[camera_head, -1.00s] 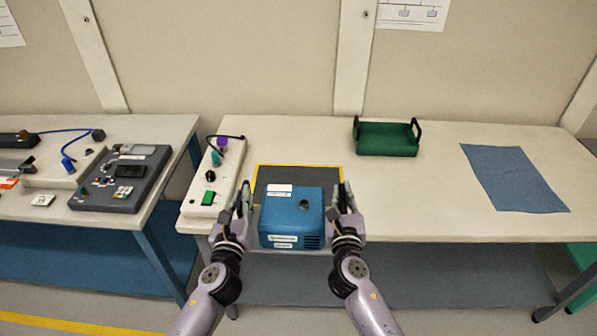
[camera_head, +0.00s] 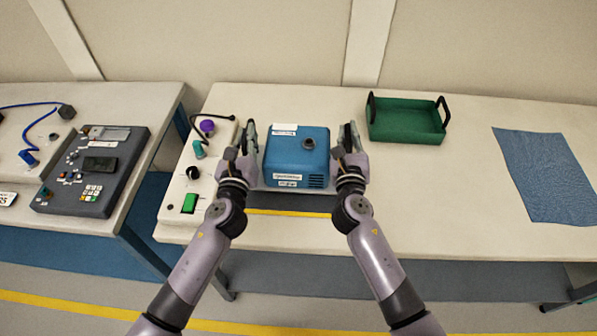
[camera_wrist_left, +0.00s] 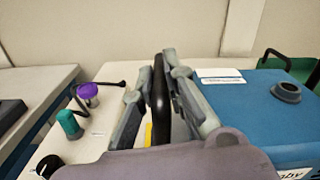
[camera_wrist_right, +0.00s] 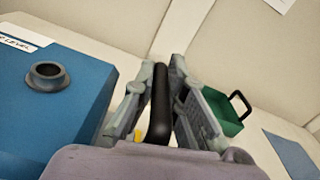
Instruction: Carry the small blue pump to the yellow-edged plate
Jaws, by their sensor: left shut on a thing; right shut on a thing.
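The blue pump (camera_head: 297,160) is a box with a dark round port on top and white labels, and it sits level between my grippers. My left gripper (camera_head: 246,140) is shut on a black upright handle at its left side; the bar shows between the fingers in the left wrist view (camera_wrist_left: 160,98). My right gripper (camera_head: 350,138) is shut on a like bar, seen in the right wrist view (camera_wrist_right: 160,105). The yellow-edged plate (camera_head: 290,213) shows only its front yellow edge; the pump and grippers hide most of it. I cannot tell whether the pump touches it.
A control box (camera_head: 190,203) with knobs and a green switch stands close left of my left gripper. A green tray (camera_head: 405,133) with black handles is at the back right. A blue cloth (camera_head: 548,175) lies far right. A second table (camera_head: 130,222) stands left, across a gap.

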